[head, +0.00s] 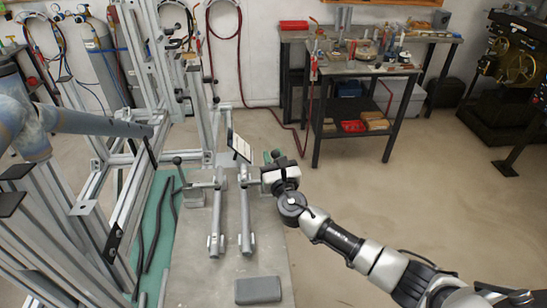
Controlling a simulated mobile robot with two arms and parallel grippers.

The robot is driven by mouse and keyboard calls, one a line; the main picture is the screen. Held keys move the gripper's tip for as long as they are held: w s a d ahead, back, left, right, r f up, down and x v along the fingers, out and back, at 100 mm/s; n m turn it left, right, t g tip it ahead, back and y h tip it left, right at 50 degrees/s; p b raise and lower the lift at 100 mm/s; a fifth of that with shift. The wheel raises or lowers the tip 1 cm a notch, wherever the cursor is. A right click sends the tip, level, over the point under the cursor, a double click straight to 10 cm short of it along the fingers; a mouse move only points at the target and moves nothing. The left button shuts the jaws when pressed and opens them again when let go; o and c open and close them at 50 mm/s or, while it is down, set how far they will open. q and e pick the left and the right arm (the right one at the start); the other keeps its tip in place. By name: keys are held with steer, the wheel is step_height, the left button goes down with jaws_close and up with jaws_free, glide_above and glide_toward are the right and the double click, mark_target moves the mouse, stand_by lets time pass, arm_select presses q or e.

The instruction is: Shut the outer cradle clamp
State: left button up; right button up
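Two grey tubes, a left one (216,215) and a right one (246,212), lie side by side on the bench plate (190,262). A small clamp (201,186) with a raised lever and dark knob (177,160) stands at the left tube's far part; its lever is tilted up. My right gripper (261,177) is just right of the right tube's far end, at about the same depth as the clamp. Its fingers are small and partly hidden, so I cannot tell whether they touch anything. Any clamp part behind it is hidden.
A dark grey block (258,290) lies at the bench's near edge. A white panel (240,146) stands behind the tubes. Black rods (157,225) lie on a green mat (168,190) at left, beside a metal frame (128,200). Open floor lies right of the bench.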

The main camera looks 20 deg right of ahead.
steer(key=shift+o, duration=1.1)
steer(key=s+f+b, duration=0.1)
steer(key=s+b, duration=0.1)
steer(key=s, duration=0.8)
steer(key=shift+s+a+f, duration=0.3)
steer(key=shift+s+f, duration=0.05)
